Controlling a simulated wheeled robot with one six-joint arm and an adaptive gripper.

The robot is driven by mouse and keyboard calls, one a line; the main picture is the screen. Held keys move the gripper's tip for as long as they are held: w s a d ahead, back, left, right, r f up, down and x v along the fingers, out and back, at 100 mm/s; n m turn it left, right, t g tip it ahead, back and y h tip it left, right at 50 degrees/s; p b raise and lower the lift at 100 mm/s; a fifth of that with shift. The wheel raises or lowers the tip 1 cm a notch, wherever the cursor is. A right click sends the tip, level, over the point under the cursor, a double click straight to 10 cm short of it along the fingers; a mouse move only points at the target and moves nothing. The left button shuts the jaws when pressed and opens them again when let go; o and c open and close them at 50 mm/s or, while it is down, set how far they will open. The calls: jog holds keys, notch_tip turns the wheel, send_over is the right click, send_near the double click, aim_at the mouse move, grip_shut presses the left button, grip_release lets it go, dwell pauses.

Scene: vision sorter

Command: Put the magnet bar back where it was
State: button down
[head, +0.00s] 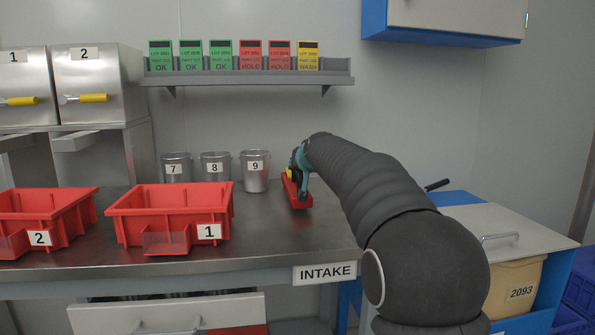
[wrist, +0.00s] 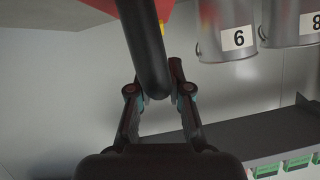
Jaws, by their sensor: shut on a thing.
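The magnet bar (head: 299,195) looks like a red bar with a yellow bit near the far end. It is at the right part of the steel bench, right of can 9. My gripper (head: 299,167) is above it. In the wrist view a black handle (wrist: 147,50) runs down between the fingertips of my gripper (wrist: 160,92), which are shut on it. A red part (wrist: 181,14) with a yellow bit shows behind the handle. I cannot tell whether the bar touches the bench or hangs just above it.
Steel cans 7 (head: 176,168), 8 (head: 215,168) and 9 (head: 254,172) stand at the bench's back. Red bins 1 (head: 170,205) and 2 (head: 50,208) stand at left. A wall shelf (head: 250,78) holds several coloured cards.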

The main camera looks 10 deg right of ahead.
jog(key=shift+f, duration=0.3)
jog(key=shift+f, duration=0.2)
jog(key=c, duration=1.1)
grip_release()
jog(key=shift+s+r, duration=0.1)
jog(key=shift+r, duration=0.05)
jog(key=b+v, duration=0.1)
jog(key=v, duration=1.1)
jog(key=shift+b, duration=0.35)
